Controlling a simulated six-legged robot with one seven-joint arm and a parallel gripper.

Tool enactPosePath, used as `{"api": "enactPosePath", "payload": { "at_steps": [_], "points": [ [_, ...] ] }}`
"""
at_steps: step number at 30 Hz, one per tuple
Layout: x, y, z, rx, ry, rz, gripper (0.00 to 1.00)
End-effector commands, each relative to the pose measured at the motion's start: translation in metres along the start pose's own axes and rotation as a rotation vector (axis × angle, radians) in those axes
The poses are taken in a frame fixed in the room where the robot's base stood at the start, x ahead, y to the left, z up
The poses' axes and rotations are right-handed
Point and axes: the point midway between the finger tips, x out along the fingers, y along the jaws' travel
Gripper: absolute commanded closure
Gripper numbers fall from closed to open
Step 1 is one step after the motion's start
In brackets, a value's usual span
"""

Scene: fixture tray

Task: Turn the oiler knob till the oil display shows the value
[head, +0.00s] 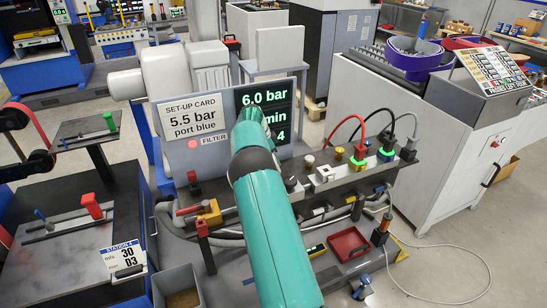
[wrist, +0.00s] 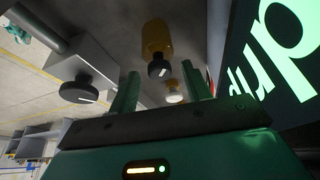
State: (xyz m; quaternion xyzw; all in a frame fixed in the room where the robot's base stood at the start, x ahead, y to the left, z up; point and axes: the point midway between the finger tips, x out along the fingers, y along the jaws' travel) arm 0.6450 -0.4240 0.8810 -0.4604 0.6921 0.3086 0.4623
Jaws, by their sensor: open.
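The dark display (head: 284,95) on the grey panel reads "6.0 bar", then a line ending in "min" and a last line ending in "4"; my arm covers the rest. It also shows at the right of the wrist view (wrist: 275,55), with large pale green letters. My gripper (wrist: 160,69) is open and empty, its two teal fingers apart. Between them in the picture is a black knob (wrist: 159,70) with a white mark, on an amber body (wrist: 156,38). The fingers do not visibly touch it. Which knob is the oiler's I cannot read. In the head view my gripper (head: 250,112) is before the display.
Another black knob (wrist: 88,88) sits on a grey block at the left of the wrist view, and a pale knob (wrist: 173,92) lies beyond the fingers. A set-up card (head: 193,116) reads "5.5 bar port blue".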

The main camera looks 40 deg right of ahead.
Motion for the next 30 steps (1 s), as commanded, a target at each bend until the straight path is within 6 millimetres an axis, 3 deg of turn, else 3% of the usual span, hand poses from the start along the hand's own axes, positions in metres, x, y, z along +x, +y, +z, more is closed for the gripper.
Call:
{"api": "enactPosePath", "payload": {
  "at_steps": [5,18,24,30],
  "points": [
    [-0.025,-0.001,-0.001,0.000,0.001,-0.006,0.51],
    [-0.116,-0.001,0.000,0.000,0.000,-0.004,0.51],
    [-0.134,0.000,0.000,0.000,-0.001,-0.002,0.51],
    [-0.136,0.000,0.000,0.000,-0.001,-0.001,0.51]
  ]
}}
